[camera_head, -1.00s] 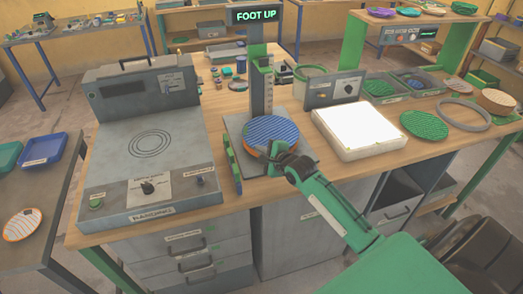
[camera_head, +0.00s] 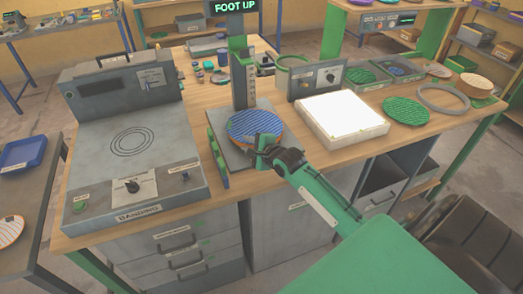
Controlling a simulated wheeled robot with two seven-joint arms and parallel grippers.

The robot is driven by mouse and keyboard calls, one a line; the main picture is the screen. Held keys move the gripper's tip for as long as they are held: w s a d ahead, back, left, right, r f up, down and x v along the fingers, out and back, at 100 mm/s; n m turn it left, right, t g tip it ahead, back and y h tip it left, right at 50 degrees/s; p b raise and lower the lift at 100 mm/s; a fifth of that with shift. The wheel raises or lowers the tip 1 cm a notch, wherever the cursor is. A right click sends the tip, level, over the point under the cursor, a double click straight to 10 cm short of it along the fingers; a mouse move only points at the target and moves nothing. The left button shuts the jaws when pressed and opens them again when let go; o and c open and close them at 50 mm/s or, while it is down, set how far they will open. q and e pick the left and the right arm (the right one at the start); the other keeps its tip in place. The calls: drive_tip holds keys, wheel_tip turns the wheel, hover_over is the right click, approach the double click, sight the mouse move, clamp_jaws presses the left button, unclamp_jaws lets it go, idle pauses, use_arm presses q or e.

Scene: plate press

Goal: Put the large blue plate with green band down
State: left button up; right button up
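The large blue plate (camera_head: 255,126) shows blue stripes, a greenish tint and an orange rim. It is over the grey base of the press (camera_head: 219,146), beside the upright column under the "FOOT UP" sign. My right gripper (camera_head: 265,146) is at the plate's near right edge and looks shut on its rim. The fingertips are small and partly hidden by the gripper body. I cannot tell whether the plate touches the base or is slightly above it. My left gripper is not in view.
A grey banding machine (camera_head: 136,150) stands left of the press. A white lit panel (camera_head: 343,117) is close on the right, with a green plate (camera_head: 406,111) and a grey ring (camera_head: 443,97) beyond it. Small jars (camera_head: 209,67) stand behind the press.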

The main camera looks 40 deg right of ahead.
drive_tip(key=b+v, duration=0.1)
drive_tip(key=v, duration=0.9)
drive_tip(key=shift+s+r, duration=0.2)
drive_tip(key=shift+s, duration=0.15)
idle(0.3)
drive_tip(key=s+a+f+n+g, duration=0.4)
drive_tip(key=s+a+n, duration=0.1)
drive_tip(key=s+n, duration=0.35)
drive_tip(key=s+a+f+n+g+h, duration=0.1)
drive_tip(key=s+a+f+n+g, duration=0.3)
drive_tip(key=s+n, duration=0.4)
drive_tip(key=s+a+f+n+g, duration=0.3)
drive_tip(key=s+a+f+n, duration=0.2)
drive_tip(key=s+n, duration=0.3)
wheel_tip(320, 180, down, 32)
drive_tip(key=s+g, duration=0.1)
drive_tip(key=s, duration=0.2)
drive_tip(key=s+d+f+g, duration=0.1)
drive_tip(key=s+d+f, duration=0.2)
drive_tip(key=s+f, duration=1.5)
drive_tip(key=shift+s+f+h, duration=0.25)
drive_tip(key=shift+h, duration=0.05)
